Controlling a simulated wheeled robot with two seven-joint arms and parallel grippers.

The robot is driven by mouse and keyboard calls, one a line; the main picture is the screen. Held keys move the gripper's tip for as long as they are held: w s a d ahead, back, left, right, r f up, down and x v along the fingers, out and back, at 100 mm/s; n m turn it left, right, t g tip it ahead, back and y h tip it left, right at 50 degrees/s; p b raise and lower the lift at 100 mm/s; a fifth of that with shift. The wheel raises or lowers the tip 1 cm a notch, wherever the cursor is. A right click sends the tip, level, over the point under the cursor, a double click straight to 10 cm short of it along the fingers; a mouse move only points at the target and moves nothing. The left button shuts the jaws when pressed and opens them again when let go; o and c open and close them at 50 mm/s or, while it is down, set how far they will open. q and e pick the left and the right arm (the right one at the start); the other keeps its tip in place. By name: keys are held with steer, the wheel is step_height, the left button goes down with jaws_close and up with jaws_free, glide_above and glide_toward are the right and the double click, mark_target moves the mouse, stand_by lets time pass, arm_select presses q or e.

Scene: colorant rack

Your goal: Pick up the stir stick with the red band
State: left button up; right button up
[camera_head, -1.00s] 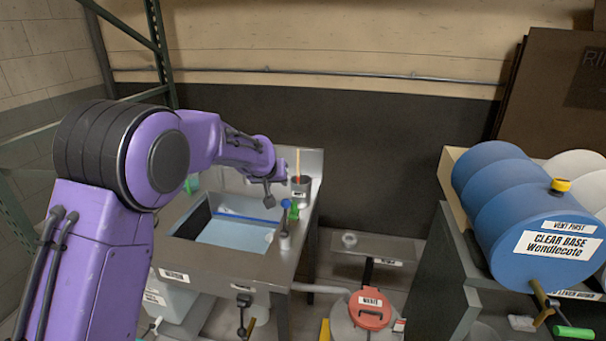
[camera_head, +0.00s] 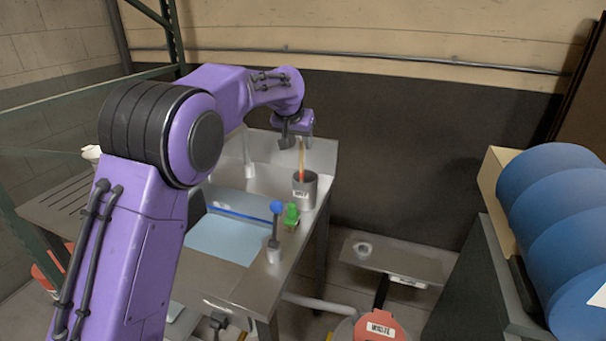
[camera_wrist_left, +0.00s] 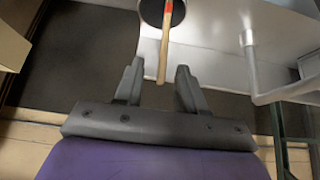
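The stir stick with the red band (camera_head: 302,158) stands in a grey metal cup (camera_head: 307,192) at the back right corner of the sink bench. Its bare wooden end points up and its red part is low, near the cup's mouth. My left gripper (camera_head: 295,141) is above the cup, close to the stick's upper end. In the left wrist view the gripper (camera_wrist_left: 158,76) is open, and the stick (camera_wrist_left: 165,48) shows with its wooden end between the two fingers. I cannot tell whether they touch. The cup's dark mouth is at the top edge there. My right gripper is not in view.
A blue-topped tool (camera_head: 276,225) and a green-topped item (camera_head: 292,215) stand on the bench in front of the cup. The sink basin (camera_head: 222,240) is left of them. A metal faucet pipe (camera_wrist_left: 254,65) rises beside the gripper. Blue drums (camera_head: 560,215) are far right.

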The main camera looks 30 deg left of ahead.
mark_target(303, 151)
arm_select(q)
steer(key=p+x, duration=0.1)
steer(key=x, duration=0.5)
steer(key=shift+a+f, duration=0.1)
steer(key=shift+a, duration=0.1)
jaws_close()
